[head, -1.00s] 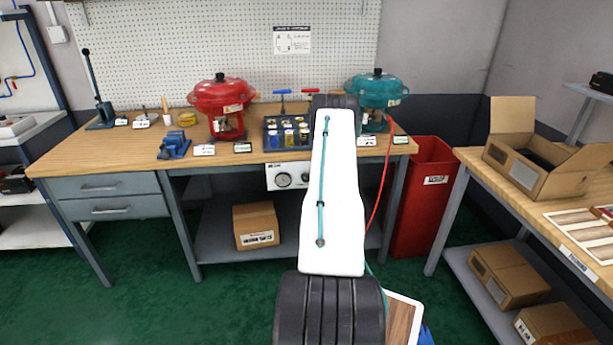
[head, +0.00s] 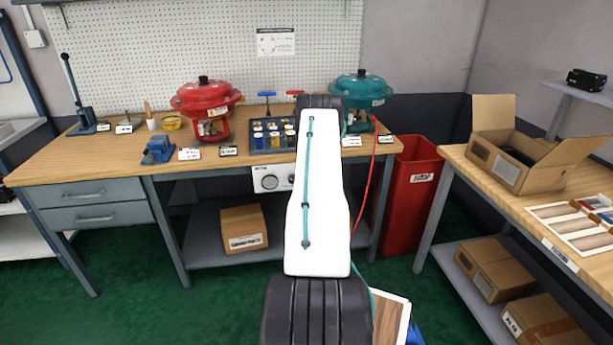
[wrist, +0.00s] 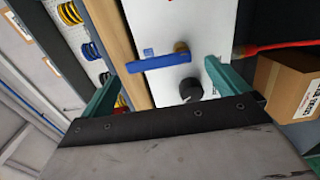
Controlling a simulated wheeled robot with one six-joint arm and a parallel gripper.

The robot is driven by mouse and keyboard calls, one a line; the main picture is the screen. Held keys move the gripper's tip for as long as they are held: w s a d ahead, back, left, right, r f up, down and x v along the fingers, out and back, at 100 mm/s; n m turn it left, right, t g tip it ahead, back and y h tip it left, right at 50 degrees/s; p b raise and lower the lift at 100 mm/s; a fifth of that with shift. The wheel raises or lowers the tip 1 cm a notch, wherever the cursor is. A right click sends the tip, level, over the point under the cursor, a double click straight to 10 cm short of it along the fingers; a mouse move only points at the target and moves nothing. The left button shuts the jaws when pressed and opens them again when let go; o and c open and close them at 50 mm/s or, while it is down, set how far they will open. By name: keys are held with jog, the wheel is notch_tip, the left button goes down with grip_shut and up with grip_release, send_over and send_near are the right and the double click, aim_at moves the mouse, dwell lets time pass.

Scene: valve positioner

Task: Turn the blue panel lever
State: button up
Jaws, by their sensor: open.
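The blue panel lever (wrist: 158,63) shows in the wrist view on a white panel (wrist: 205,25), pivoting on a brass-coloured stem (wrist: 181,46). In the picture it lies nearly level, its free end pointing left. My gripper (wrist: 160,85) is open, with one teal finger to the left of the lever and the other to the right. The lever lies between the fingers and I see no contact. A black knob (wrist: 190,89) sits just below the lever's stem end. In the head view my own arm hides the lever and the gripper.
The white panel with gauges (head: 272,178) hangs under the workbench edge (head: 75,151). A red hose (head: 367,190) hangs to the right of my arm, near a red bin (head: 415,190). A cardboard box (head: 243,229) stands on the lower shelf. Red (head: 206,98) and teal (head: 361,90) actuators stand on top.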

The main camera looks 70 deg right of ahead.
jog(key=v, duration=0.6)
jog(key=shift+s+a, duration=0.2)
